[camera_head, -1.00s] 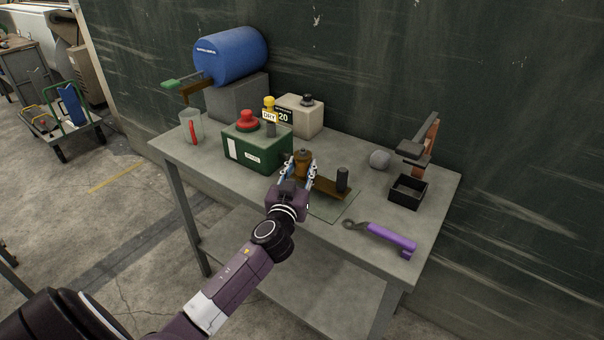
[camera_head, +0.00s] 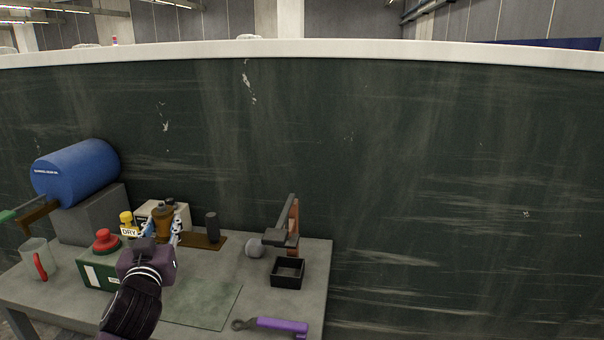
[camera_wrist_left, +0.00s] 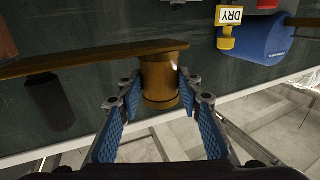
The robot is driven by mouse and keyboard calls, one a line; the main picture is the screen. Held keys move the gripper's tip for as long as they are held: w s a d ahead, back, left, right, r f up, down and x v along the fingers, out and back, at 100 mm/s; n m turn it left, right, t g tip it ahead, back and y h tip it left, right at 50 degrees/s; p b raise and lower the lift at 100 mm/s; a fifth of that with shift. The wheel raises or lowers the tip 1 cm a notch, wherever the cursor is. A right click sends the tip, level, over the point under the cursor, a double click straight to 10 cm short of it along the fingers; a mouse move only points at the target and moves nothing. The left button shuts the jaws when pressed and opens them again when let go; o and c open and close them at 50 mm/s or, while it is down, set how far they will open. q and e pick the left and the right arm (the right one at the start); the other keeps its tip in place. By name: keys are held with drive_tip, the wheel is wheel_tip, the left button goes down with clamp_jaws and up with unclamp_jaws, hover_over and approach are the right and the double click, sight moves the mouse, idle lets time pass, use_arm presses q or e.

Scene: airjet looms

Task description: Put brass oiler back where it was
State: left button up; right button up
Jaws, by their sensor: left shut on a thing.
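The brass oiler (camera_head: 163,226) is a squat brown-gold cylinder. My left gripper (camera_head: 164,234) is shut on it, with a blue-padded finger on each side. In the left wrist view, which is upside down, the oiler (camera_wrist_left: 160,82) sits between the fingers (camera_wrist_left: 158,104). A flat brown strip (camera_head: 206,241) runs from the oiler to the right in the head view, with a dark upright cylinder (camera_head: 212,226) at its far part. Whether the strip is joined to the oiler, or touches the table, I cannot tell. My right gripper is not in view.
The mat is bare.

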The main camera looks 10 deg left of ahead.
use_arm(q)
drive_tip(key=s+d+f+m+h, duration=0.2)
drive_tip(key=s+d+f, duration=0.3)
drive_tip(key=s+d, duration=0.5)
drive_tip(key=s+d+f+m+t+h, duration=0.1)
drive_tip(key=s+d+f+h, duration=0.3)
drive_tip(key=s+d, duration=0.5)
drive_tip(key=shift+s+d+f+m, duration=0.4)
drive_tip(key=shift+d+f+m, duration=0.1)
drive_tip(key=shift+d, duration=0.25)
